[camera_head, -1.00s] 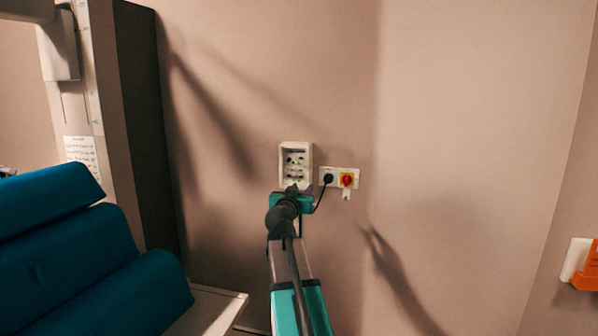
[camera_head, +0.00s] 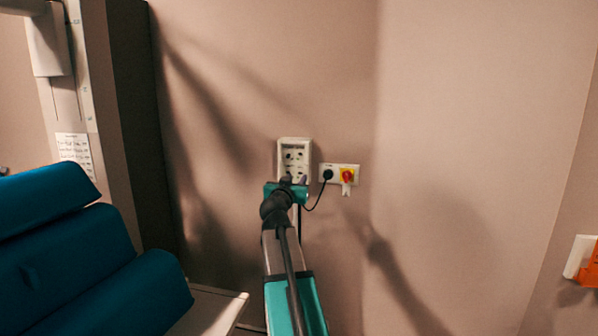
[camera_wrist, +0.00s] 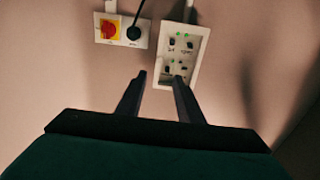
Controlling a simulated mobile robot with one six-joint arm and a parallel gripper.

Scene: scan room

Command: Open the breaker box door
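The breaker box (camera_head: 294,148) is a small pale box on the wall, with dark round or square fittings on its face. It also shows in the wrist view (camera_wrist: 197,62), turned the other way up, with small green lights. I cannot tell a separate door panel or its handle. My gripper (camera_head: 294,181) is in front of the box's lower edge and hides part of it. In the wrist view the two dark fingers (camera_wrist: 159,77) stand apart with nothing between them. The right finger overlaps the box face; I cannot tell whether it touches.
Right of the box is a plate with a black plug (camera_head: 327,175) on a hanging cable and a red and yellow rotary switch (camera_head: 347,175). A blue padded seat (camera_head: 80,265) fills the lower left. An orange item (camera_head: 590,265) is at the right edge.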

